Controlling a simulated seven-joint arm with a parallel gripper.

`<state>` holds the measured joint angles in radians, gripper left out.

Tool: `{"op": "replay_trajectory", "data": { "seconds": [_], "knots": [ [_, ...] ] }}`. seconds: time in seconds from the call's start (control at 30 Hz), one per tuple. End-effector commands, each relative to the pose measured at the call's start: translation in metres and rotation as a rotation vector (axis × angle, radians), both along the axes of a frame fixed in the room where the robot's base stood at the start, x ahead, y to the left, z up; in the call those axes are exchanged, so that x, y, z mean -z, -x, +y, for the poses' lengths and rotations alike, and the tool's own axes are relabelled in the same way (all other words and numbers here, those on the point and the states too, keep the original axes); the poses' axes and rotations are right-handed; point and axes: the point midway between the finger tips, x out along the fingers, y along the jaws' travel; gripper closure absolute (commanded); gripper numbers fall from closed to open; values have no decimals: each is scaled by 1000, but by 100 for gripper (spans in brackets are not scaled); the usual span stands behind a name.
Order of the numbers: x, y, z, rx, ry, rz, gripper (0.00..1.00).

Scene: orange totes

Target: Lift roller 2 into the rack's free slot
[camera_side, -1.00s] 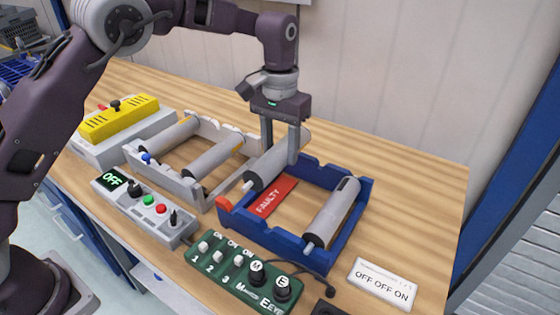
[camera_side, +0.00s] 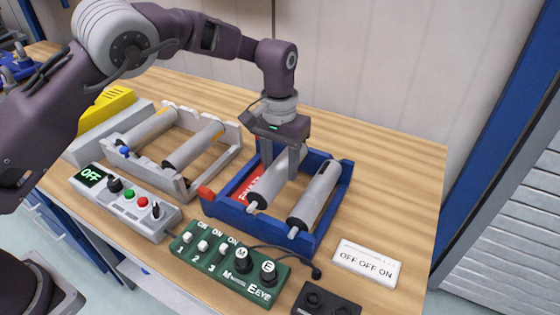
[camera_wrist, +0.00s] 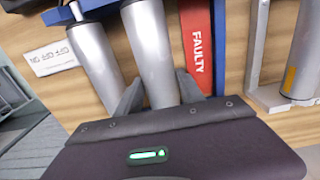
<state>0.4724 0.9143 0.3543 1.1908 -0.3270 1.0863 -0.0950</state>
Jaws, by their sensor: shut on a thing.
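My gripper (camera_side: 279,180) is shut on a grey roller (camera_side: 264,190), with a finger on each side of its body. The held roller is over the middle of the blue rack (camera_side: 250,226), left of and roughly parallel to another grey roller (camera_side: 317,193) in that rack. I cannot tell whether the held roller touches the rack. In the wrist view the held roller (camera_wrist: 150,45) lies between the fingers, apart from the other roller (camera_wrist: 97,62). A grey rack (camera_side: 150,172) on the left holds two rollers (camera_side: 147,130). No roller numbers are readable.
A red FAULTY label (camera_wrist: 197,45) lies beside the held roller. A green switch box (camera_side: 225,262), a grey control box (camera_side: 125,205) reading OFF and a white card (camera_side: 366,263) stand in front. The table behind and right of the blue rack is clear.

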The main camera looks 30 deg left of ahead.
Motion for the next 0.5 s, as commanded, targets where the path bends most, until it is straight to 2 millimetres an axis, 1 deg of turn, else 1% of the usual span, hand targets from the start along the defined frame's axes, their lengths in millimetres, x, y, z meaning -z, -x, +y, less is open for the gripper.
{"op": "replay_trajectory", "data": {
  "seconds": [0.17, 0.5],
  "knots": [
    [1, 0, 0, 0, 1, -1, 100],
    [13, 0, 0, -1, 0, 0, 100]
  ]
}}
